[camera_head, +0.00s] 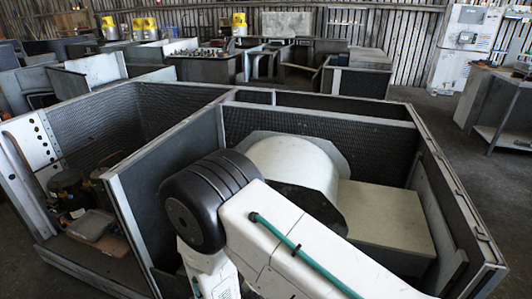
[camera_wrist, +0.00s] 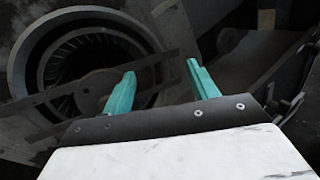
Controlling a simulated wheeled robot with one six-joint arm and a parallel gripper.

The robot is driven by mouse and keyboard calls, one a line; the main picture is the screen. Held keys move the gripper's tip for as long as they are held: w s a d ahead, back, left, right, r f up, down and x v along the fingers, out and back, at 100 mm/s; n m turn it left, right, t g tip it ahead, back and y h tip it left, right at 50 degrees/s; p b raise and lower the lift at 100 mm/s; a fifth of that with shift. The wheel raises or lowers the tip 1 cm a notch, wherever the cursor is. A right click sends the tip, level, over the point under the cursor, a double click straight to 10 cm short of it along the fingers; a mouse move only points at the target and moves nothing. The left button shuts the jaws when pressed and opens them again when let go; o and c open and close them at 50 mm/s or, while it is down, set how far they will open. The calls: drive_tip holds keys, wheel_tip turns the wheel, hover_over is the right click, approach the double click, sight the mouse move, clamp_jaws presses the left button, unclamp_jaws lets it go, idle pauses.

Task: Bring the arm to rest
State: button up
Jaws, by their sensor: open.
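In the wrist view my gripper (camera_wrist: 160,84) is open, its two teal fingers apart with nothing between them. Behind the fingers is a dark round opening with a finned wheel (camera_wrist: 75,60) inside a ring. A flat bar crosses in front of that opening. I cannot tell how far the fingertips are from these parts. In the head view my white arm with its black joint reaches into the foreground, over the near side of the open housing (camera_head: 128,215). My gripper is not visible there.
A pale rounded cover (camera_head: 295,165) and a beige box (camera_head: 385,215) sit in the housing's right compartment. Loose parts (camera_head: 90,205) lie in the left one. Upright panel walls surround both. Clear floor (camera_head: 420,105) lies behind. A workbench (camera_head: 500,105) and white cabinet (camera_head: 465,45) stand at right.

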drive_tip(key=s+d+r+m+g, duration=0.4)
drive_tip(key=d+r+m+g, duration=0.25)
drive_tip(key=r, duration=0.35)
drive_tip(key=s+d+r+m+g, duration=0.3)
drive_tip(key=d+r+m+g, duration=0.35)
drive_tip(key=r, duration=0.35)
drive_tip(key=s+d+r+m+t+y, duration=0.1)
drive_tip(key=s+d+r+m+y, duration=0.3)
drive_tip(key=r, duration=0.5)
drive_tip(key=s+d+r+m+t+y, duration=0.1)
drive_tip(key=s+d+r+m+y, duration=0.4)
drive_tip(key=s+r, duration=0.5)
drive_tip(key=m+y, duration=0.2)
drive_tip(key=shift+s+d+y, duration=0.2)
drive_tip(key=shift+s+y, duration=0.15)
drive_tip(key=shift+y, duration=0.05)
